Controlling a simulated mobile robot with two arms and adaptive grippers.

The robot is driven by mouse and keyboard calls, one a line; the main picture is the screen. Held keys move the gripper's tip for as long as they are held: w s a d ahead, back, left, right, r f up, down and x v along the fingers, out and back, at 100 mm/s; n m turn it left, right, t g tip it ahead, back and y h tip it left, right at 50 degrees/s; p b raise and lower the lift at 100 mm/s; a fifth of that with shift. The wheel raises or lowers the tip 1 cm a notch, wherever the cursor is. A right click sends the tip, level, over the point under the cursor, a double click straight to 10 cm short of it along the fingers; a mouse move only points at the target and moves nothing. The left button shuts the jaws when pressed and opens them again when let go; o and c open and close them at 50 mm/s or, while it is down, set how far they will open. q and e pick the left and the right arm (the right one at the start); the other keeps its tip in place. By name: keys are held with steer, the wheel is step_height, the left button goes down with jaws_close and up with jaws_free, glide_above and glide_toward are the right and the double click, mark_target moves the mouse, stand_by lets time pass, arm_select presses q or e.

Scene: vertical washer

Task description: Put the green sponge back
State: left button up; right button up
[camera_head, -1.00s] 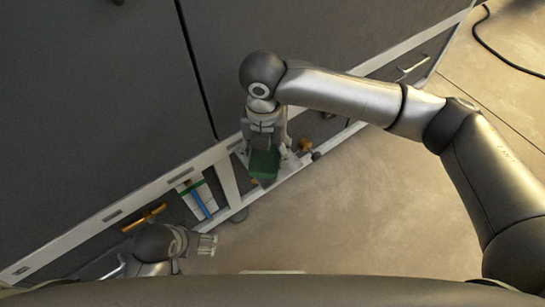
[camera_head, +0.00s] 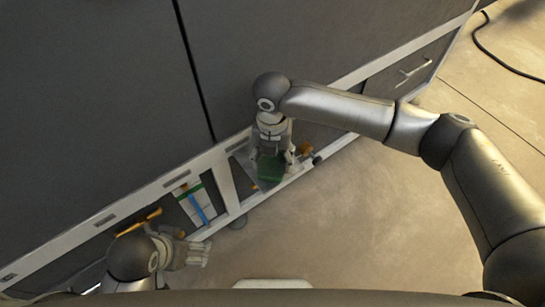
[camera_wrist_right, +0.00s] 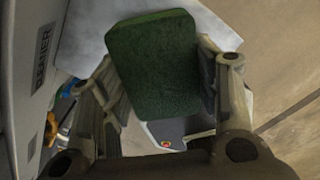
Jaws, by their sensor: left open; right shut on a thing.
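The green sponge (camera_head: 270,169) is between the fingers of my right gripper (camera_head: 272,160), which is shut on it. In the right wrist view the sponge (camera_wrist_right: 155,66) stands out in front of the two fingers (camera_wrist_right: 165,90), over a pale flat surface (camera_wrist_right: 90,28). In the head view it is over an opening low in the grey cabinet; I cannot tell whether it touches anything there. My left gripper (camera_head: 196,254) is open and empty at the lower left, in front of the cabinet.
The grey machine front (camera_head: 90,90) fills the upper left. Left of the right gripper, a compartment holds a white item with a blue strip (camera_head: 199,203). An orange handle (camera_head: 138,222) is near my left arm.

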mark_target(272, 158)
steer(key=o, duration=0.9)
step_height(272, 158, up, 5)
steer(key=shift+r+p, duration=0.1)
steer(key=shift+p, duration=0.8)
arm_select(q)
steer(key=shift+p+x, duration=0.75)
steer(key=shift+x, duration=1.4)
arm_select(e)
steer(key=shift+r, duration=3.45)
arm_select(q)
steer(key=shift+w+d, duration=0.1)
